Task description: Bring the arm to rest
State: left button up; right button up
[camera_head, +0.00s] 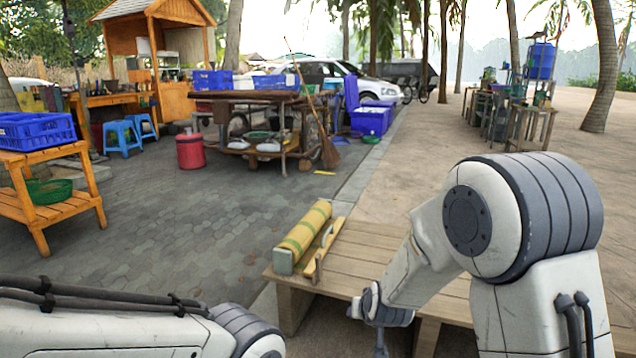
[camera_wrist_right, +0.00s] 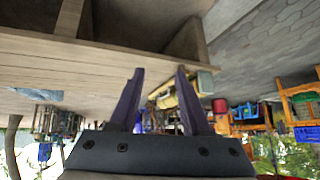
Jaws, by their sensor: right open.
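My right arm comes in from the right in the head view and bends down over the low wooden platform (camera_head: 365,255). My right gripper (camera_wrist_right: 160,72) shows in the right wrist view with its two dark fingers apart and nothing between the tips. In the head view its wrist is low near the platform's front edge, and the fingers are mostly cut off or hidden. My left arm lies across the bottom left of the head view; its gripper is out of view.
A yellow cylinder (camera_head: 305,230) lies in a holder on the platform's left end, left of my right wrist. A wooden shelf (camera_head: 55,200) with a blue crate (camera_head: 38,132) stands at left. Paved ground between them is clear. A cluttered table stands farther back.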

jog(key=s+d+r+g, duration=0.1)
jog(key=s+d+g, duration=0.25)
jog(key=s, duration=0.65)
jog(key=s+d+r+g, duration=0.15)
jog(key=s+d, duration=0.35)
jog(key=s, duration=0.6)
jog(key=s+a+r+n+g+p, duration=0.3)
jog(key=s+a+r+n+p, duration=0.6)
jog(key=s+a+r, duration=0.5)
notch_tip(320, 180, up, 38)
jog(key=w+m+p, duration=0.1)
jog(key=p, duration=3.7)
jog(key=shift+w+d+p, duration=0.15)
jog(key=shift+p, duration=0.15)
